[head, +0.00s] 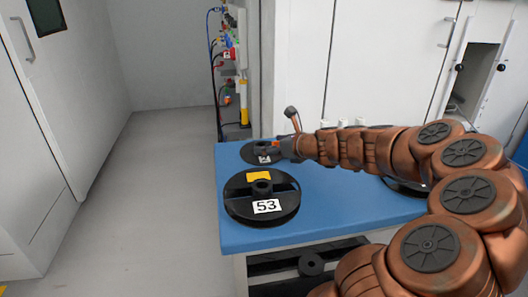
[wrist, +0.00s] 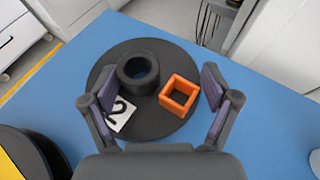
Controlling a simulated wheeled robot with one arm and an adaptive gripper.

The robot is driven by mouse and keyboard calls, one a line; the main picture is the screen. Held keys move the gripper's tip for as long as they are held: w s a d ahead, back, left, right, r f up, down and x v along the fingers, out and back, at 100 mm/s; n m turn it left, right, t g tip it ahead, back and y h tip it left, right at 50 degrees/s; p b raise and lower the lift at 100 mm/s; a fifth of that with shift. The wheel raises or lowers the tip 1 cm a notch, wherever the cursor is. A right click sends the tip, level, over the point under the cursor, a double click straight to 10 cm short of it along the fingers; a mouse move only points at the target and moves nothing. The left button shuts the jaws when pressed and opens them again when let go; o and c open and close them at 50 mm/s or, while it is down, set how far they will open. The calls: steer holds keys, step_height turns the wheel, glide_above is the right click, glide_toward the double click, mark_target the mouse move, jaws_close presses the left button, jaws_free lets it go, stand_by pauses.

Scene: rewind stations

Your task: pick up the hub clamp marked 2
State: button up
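A round black base (wrist: 150,122) stands on the blue table in the wrist view. It bears a thick black ring (wrist: 138,72), an orange square frame (wrist: 192,100) to the ring's right, and a white label (wrist: 121,116) showing a 2, partly covered by my left finger. I cannot tell for sure which piece is the hub clamp. My gripper (wrist: 158,98) is open above the base, with the ring and orange frame between its fingers in the picture and nothing held. In the head view, my gripper (head: 288,147) hides part of the same base (head: 250,155).
A larger black station marked 53 (head: 266,206), with a yellow block (head: 258,176), stands nearer on the blue table (head: 330,215). A black ring (head: 311,264) lies on the shelf below. White cabinets stand behind; the floor at left is clear.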

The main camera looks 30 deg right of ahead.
steer(key=c, duration=0.9)
